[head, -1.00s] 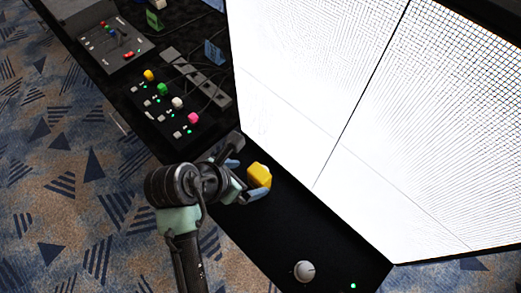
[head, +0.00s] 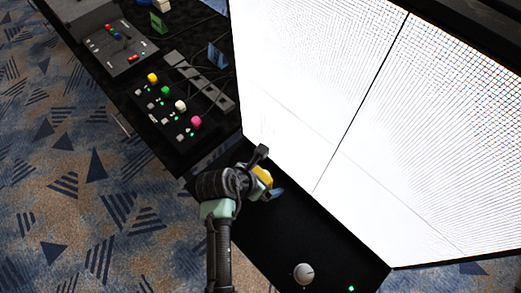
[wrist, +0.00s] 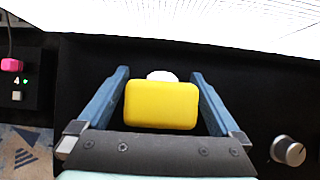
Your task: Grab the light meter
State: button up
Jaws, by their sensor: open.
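The light meter is a yellow block-shaped body (wrist: 160,106) with a white round part (wrist: 162,76) at its far side, on the black surface below the bright screen. In the wrist view it lies between the two blue fingers of my gripper (wrist: 160,88), with dark gaps on both sides. My gripper is open around it, and the fingers do not appear to touch it. In the head view my gripper (head: 268,171) covers much of the yellow meter (head: 263,175), and only part of it shows.
A bright video wall (head: 310,100) stands right behind the black table (head: 265,235). A silver knob (head: 303,273) is at the near right; it also shows in the wrist view (wrist: 288,151). A panel with coloured buttons (head: 172,108) and a control box (head: 122,47) lie to the left.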

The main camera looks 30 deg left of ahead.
jog(key=shift+c, duration=0.2)
grip_shut()
dwell(0.3)
